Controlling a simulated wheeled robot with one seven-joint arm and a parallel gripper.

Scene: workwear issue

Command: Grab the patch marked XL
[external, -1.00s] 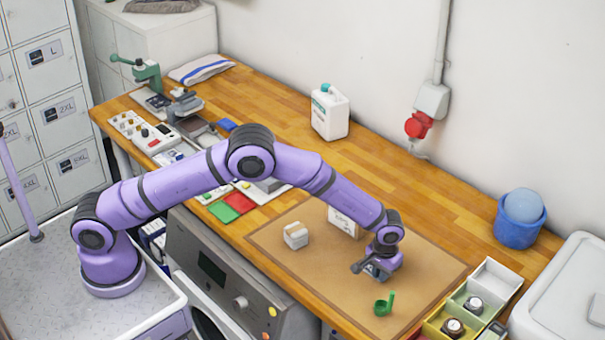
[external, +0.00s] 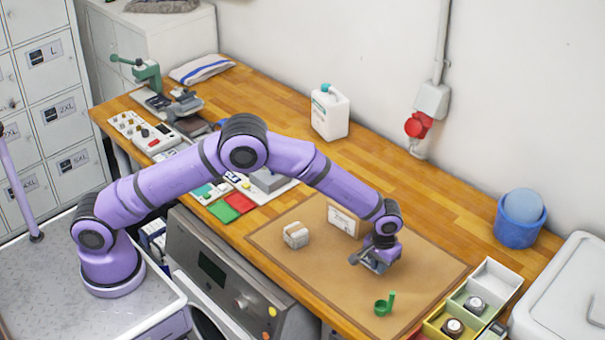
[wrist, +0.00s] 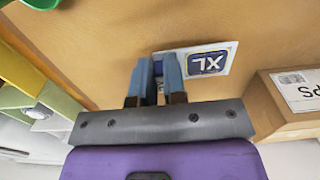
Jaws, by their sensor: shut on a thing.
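The patch marked XL (wrist: 207,63) is a white piece with a dark blue label, seen upside down in the wrist view. It lies at or just above the brown mat (wrist: 95,30); I cannot tell which. My gripper (wrist: 158,70) is shut on its left end, with the blue-grey fingers on either side of it. In the external view my gripper (external: 368,264) is low over the mat, and the patch cannot be made out there.
A box with a white label (external: 343,220) stands close behind my gripper. A small pale block (external: 296,235) and a green ring-shaped item (external: 384,304) are on the mat. Compartment trays (external: 492,281) stand at the right.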

